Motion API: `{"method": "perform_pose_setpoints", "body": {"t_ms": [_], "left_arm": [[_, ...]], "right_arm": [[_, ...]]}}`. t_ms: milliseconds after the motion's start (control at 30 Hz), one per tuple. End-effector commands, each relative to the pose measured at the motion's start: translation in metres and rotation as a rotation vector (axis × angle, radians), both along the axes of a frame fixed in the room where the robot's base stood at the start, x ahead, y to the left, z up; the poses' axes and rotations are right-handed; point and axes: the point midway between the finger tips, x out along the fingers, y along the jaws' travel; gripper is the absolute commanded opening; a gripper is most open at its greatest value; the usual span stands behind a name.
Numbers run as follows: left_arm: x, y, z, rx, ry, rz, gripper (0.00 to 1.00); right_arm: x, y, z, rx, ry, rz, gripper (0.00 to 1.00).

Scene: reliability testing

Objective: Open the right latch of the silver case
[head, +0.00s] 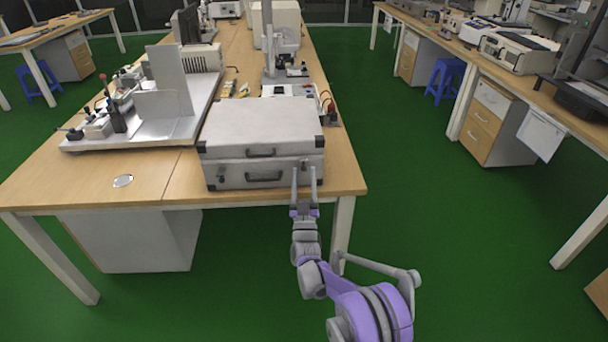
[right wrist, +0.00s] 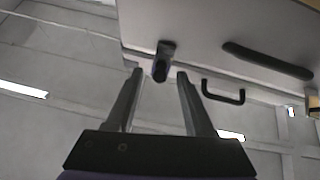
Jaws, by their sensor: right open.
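The silver case (head: 262,120) lies closed near the front edge of the wooden table, its front with dark handles facing me. My right gripper (head: 304,171) is in front of the right part of the case, its two fingers pointing at the case front. In the right wrist view the right gripper (right wrist: 160,74) is open. The dark right latch (right wrist: 164,58) shows just beyond and between its fingertips, with no clear contact. A dark case handle (right wrist: 266,61) is to its right there. My left gripper is not in view.
The table (head: 95,180) also bears a metal fixture with upright plates (head: 165,100) left of the case and a stand instrument (head: 283,45) behind it. Green floor is free to the right.

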Motion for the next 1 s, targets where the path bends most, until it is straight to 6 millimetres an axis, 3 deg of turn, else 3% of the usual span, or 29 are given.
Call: {"method": "perform_pose_setpoints", "body": {"t_ms": [300,500,1000], "left_arm": [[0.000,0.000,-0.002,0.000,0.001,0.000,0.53],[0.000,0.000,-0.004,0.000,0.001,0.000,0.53],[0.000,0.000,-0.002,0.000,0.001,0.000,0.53]], "right_arm": [[-0.051,0.004,-0.037,0.002,0.000,0.001,0.53],[-0.074,0.005,-0.053,0.001,0.000,0.001,0.53],[-0.081,0.003,-0.054,0.001,0.009,-0.004,0.53]]}}
